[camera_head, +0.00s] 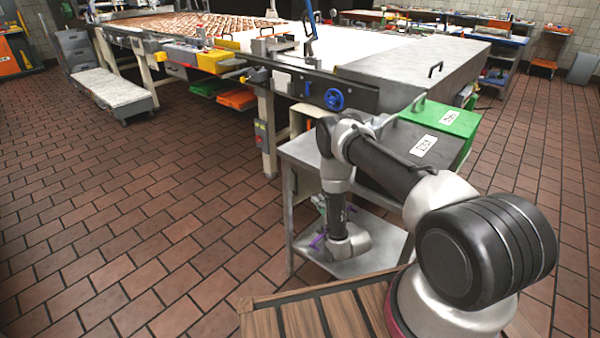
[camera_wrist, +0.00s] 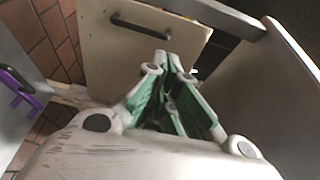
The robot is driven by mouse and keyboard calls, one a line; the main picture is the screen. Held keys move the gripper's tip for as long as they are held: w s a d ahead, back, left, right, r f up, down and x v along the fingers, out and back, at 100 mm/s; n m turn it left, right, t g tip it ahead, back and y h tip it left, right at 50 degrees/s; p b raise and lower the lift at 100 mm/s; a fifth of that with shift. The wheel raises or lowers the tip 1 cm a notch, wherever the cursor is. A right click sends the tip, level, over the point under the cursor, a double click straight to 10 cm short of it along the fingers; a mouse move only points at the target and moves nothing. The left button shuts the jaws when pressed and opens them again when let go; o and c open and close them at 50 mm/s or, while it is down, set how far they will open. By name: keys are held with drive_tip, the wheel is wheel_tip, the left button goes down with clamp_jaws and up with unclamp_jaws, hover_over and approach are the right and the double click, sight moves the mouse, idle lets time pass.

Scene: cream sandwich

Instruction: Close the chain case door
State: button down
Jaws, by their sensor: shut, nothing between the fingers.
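A beige panel with a black bar handle (camera_wrist: 120,50), which looks like the chain case door, stands just ahead of my gripper in the wrist view. A dark gap shows at its right side; how far open it is cannot be told. In the head view a beige part (camera_head: 303,118) shows under the machine's side, behind my arm. My gripper (camera_wrist: 168,62) has green-lined fingers with the tips together and nothing between them. The tips overlap the panel's lower right in the picture; contact cannot be told. In the head view my gripper is largely hidden by my arm.
A purple item (camera_wrist: 18,90) is at the left. The long machine (camera_head: 390,62) stands behind. Brick floor (camera_head: 150,220) is clear at left.

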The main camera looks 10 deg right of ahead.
drive_tip(key=x, duration=1.5)
drive_tip(key=shift+d+r, duration=0.15)
drive_tip(key=shift+d, duration=0.05)
